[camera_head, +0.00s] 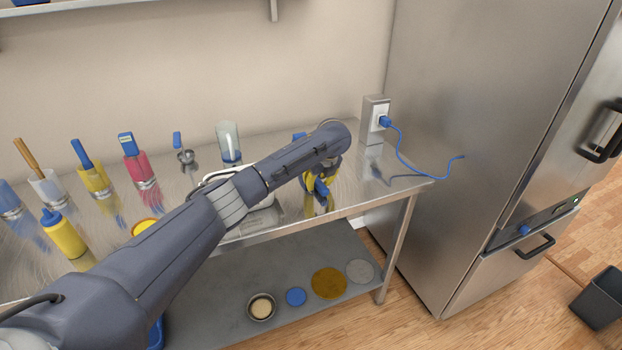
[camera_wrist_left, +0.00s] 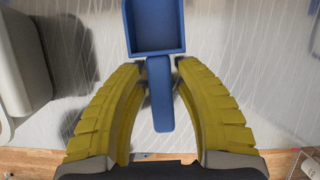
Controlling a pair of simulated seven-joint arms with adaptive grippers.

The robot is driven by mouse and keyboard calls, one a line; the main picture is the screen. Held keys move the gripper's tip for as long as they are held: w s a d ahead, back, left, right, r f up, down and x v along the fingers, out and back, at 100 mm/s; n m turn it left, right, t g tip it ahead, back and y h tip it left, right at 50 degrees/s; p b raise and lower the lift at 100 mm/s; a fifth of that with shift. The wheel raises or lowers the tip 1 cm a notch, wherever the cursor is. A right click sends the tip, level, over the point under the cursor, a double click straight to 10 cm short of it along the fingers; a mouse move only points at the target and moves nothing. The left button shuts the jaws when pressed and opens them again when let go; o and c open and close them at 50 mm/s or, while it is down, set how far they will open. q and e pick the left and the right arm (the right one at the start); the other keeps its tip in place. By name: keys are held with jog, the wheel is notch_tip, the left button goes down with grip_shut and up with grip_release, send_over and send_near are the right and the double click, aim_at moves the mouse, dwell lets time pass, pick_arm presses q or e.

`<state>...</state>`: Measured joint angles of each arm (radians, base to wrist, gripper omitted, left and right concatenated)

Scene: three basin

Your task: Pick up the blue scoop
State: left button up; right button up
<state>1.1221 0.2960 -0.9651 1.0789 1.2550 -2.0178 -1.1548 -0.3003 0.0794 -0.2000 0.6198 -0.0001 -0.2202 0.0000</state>
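The blue scoop (camera_wrist_left: 155,30) lies on the metal table, its pan at the top of the left wrist view and its handle (camera_wrist_left: 160,95) pointing down toward the gripper. In the head view my forearm hides most of it; a bit of blue (camera_head: 299,136) shows behind the arm. My left gripper (camera_wrist_left: 160,66), with yellow ribbed fingers, is open, one finger on each side of the handle with small gaps. In the head view the left gripper (camera_head: 318,186) is low over the table's right part. I cannot tell its exact height. My right gripper is not in view.
A white tray (camera_head: 262,221) is just left of the gripper, partly behind my arm. A clear jar (camera_head: 228,140) and several colored containers stand farther left. A blue cable (camera_head: 407,163) runs from the outlet to the right. A steel fridge (camera_head: 470,120) stands beyond the table's right end.

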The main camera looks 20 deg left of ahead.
aim_at(317, 180)
pick_arm(q)
grip_shut()
jog(key=shift+r, duration=0.1)
notch_tip(317, 180, up, 20)
dwell(0.8)
jog(key=shift+c, duration=1.4)
grip_release()
grip_shut()
